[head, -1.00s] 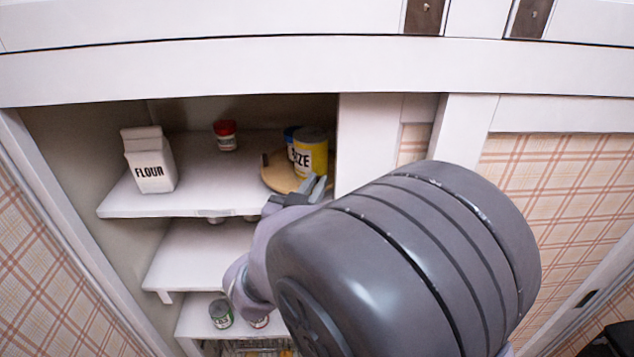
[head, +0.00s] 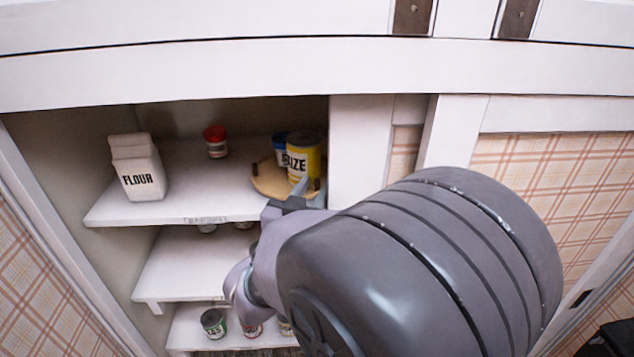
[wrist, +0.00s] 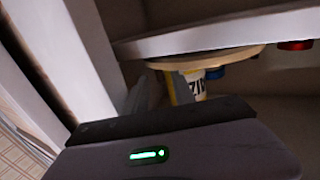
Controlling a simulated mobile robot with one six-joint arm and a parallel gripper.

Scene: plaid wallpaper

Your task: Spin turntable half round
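The turntable is a round wooden disc (head: 266,182) at the right end of the top shelf, partly behind the cabinet's upright. A yellow can lettered "IZE" (head: 303,158) and a blue can (head: 279,146) stand on it. My gripper (head: 308,190) is at the disc's front right edge, just below the yellow can. The wrist view looks upside down, with the disc (wrist: 205,58) above the yellow can (wrist: 196,88) and grey fingers (wrist: 158,92) close by. The finger gap and any contact are unclear.
A flour carton (head: 137,168) and a red-lidded jar (head: 215,141) stand left of the turntable on the top shelf (head: 190,205). A white upright (head: 357,150) stands close right of the gripper. Cans (head: 213,322) sit on a lower shelf. The top shelf's middle is clear.

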